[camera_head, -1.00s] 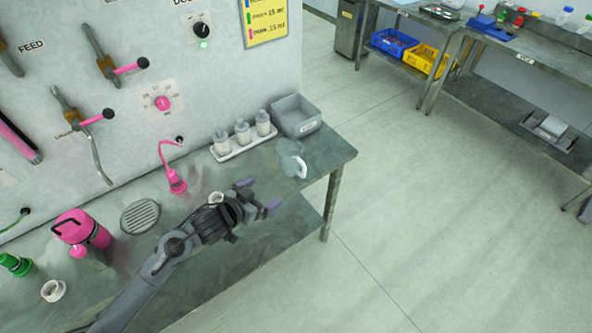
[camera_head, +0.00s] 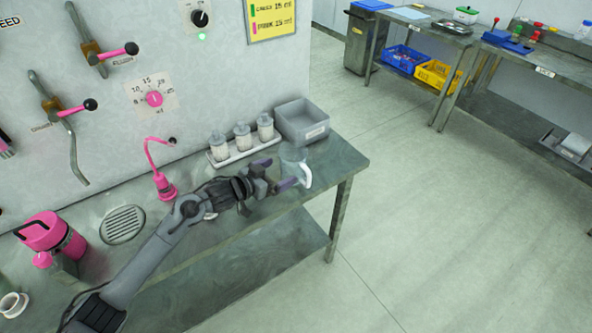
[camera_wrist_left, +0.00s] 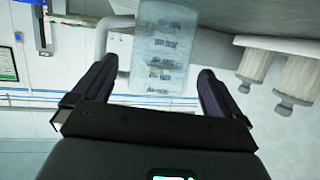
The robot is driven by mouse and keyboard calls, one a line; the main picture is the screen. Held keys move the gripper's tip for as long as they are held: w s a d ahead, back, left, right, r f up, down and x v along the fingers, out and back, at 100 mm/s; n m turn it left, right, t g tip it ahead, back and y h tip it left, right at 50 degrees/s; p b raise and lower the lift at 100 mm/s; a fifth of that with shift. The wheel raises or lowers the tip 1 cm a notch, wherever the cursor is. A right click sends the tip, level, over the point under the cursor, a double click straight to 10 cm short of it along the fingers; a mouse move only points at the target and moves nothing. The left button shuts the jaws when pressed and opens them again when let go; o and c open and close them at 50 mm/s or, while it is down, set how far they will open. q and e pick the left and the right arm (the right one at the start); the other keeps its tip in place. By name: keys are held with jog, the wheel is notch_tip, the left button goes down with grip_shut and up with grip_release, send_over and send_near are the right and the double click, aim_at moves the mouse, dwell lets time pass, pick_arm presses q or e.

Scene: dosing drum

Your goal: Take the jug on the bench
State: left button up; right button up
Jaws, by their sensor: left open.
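The jug (camera_head: 292,156) is clear with a white handle and stands near the right end of the steel bench (camera_head: 338,158). In the left wrist view the jug (camera_wrist_left: 163,50) shows dark markings on its side and appears beyond and between the two fingers. My left gripper (camera_head: 275,174) is open, with its fingertips close to the jug; in the left wrist view the gripper (camera_wrist_left: 157,80) is empty. Whether a finger touches the jug cannot be told. My right gripper is not in view.
A grey bin (camera_head: 302,122) and a white tray with several capped bottles (camera_head: 242,137) stand just behind the jug. A pink bent spout (camera_head: 164,185), a drain grate (camera_head: 122,224) and a pink container (camera_head: 52,236) are farther left. The floor to the right is clear.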

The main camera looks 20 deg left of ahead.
aim_at(283, 168)
pick_arm(q)
jog(key=shift+r+b+x, duration=0.2)
jog(key=shift+b+x, duration=0.2)
jog(key=shift+x, duration=0.9)
jog(key=shift+r+b+x, duration=0.15)
jog(key=shift+b+x, duration=0.2)
jog(key=shift+x, duration=0.95)
jog(key=shift+w, duration=0.15)
jog(key=shift+c, duration=0.2)
jog(key=c, duration=0.7)
